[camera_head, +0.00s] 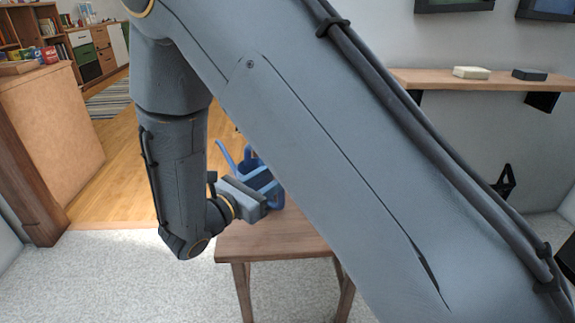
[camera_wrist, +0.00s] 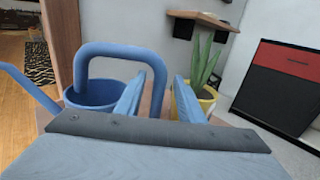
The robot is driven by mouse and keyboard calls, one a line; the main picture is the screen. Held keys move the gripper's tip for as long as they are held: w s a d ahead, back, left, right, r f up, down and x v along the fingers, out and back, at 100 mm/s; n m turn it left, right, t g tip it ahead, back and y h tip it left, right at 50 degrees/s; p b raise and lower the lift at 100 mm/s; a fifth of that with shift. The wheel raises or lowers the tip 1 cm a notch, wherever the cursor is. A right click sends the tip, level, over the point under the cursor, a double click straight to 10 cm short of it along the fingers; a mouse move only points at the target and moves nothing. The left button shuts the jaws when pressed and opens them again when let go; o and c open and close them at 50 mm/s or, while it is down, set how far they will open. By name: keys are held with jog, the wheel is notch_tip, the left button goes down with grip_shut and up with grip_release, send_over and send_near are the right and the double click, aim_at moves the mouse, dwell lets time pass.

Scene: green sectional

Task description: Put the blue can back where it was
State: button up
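The blue can is a blue watering can (camera_wrist: 93,92) with a large arched handle and a spout pointing left in the wrist view. In the head view the can (camera_head: 249,163) stands over a small wooden table (camera_head: 272,238), partly hidden by my arm and gripper. My gripper (camera_wrist: 159,78) is open, its two blue-grey fingers pointing at the can. The near leg of the handle shows between the fingers, with a gap on each side. The can looks upright; its base is hidden.
A green plant in a yellow pot (camera_wrist: 208,103) stands just right of the handle. A black and red panel (camera_wrist: 285,85) leans at the wall. A wooden shelf (camera_head: 430,78) holds two small boxes. A wooden cabinet (camera_head: 55,130) stands left.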

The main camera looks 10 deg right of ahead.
jog(key=p+v, duration=0.1)
jog(key=v, duration=0.6)
jog(key=s+d+m+g+y, duration=0.4)
jog(key=s+d+m+g, duration=0.65)
jog(key=s, duration=0.35)
jog(key=s+a+r+m+g+y, duration=0.1)
jog(key=s+a+m+y, duration=0.6)
jog(key=m+y, duration=0.2)
jog(key=shift+a+m+g+y, duration=0.2)
jog(key=shift+m+g+y, duration=0.2)
jog(key=shift+m, duration=0.35)
jog(key=d+r+m+p, duration=0.3)
jog(key=d+r+p, duration=0.5)
jog(key=r+p, duration=0.2)
jog(key=d+r+m+p, duration=0.2)
jog(key=d+r+p, duration=0.7)
jog(key=p, duration=0.6)
notch_tip(320, 180, up, 2)
jog(key=shift+s+r+m+h, duration=0.25)
jog(key=shift+s+m+h, duration=0.05)
jog(key=shift+s+m, duration=0.15)
